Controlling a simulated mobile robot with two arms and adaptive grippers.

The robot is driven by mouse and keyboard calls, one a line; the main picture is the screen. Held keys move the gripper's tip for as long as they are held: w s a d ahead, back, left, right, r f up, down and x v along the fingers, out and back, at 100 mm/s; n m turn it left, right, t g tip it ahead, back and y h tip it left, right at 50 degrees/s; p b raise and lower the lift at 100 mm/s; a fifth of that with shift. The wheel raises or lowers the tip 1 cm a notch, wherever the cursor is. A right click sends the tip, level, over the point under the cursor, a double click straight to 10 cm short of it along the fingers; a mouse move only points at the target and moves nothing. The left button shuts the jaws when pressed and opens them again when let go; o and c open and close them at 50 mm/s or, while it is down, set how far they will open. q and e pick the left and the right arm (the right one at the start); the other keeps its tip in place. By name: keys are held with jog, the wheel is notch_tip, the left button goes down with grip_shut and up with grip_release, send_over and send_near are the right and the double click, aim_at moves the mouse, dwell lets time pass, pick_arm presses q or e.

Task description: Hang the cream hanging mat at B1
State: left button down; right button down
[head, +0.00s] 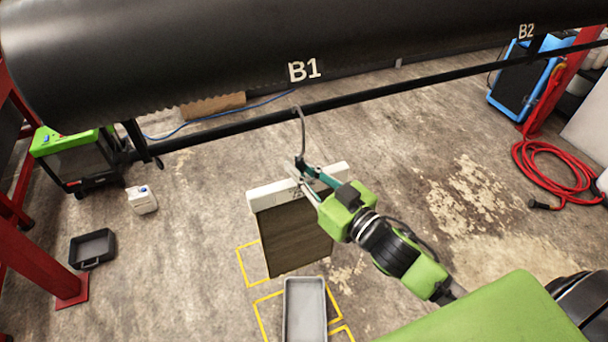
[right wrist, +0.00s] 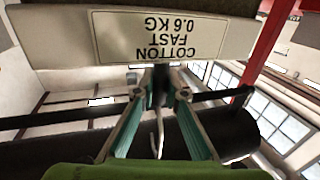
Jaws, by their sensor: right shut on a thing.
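The hanging mat has a cream header bar (head: 265,196) and a brownish panel (head: 292,240), hanging upright below the B1 label (head: 304,70). A thin grey hook (head: 302,128) rises from the bar. Its curved top overlaps the black rail (head: 380,91) in the head view; I cannot tell whether it touches. My right gripper (head: 305,168) is shut on the mat at the hook's base, at mid-bar. In the right wrist view the bar's label (right wrist: 158,35) reads upside down "COTTON FAST 0.6 KG", and the hook (right wrist: 157,135) shows between the fingers. My left gripper is out of view.
A large black roller (head: 180,55) runs above the rail, with B2 (head: 526,31) farther right. A grey tray (head: 305,310) stands on the floor below the mat. A green machine (head: 75,155) and white jug (head: 142,199) are left; a red hose (head: 550,175) is right.

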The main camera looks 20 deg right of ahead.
jog(key=w+p, duration=0.1)
jog(key=w, duration=0.5)
jog(key=shift+w+a+r, duration=0.15)
jog(key=shift+w+r, duration=0.05)
jog(key=shift+w, duration=0.15)
dwell(0.7)
jog(key=shift+f, duration=0.15)
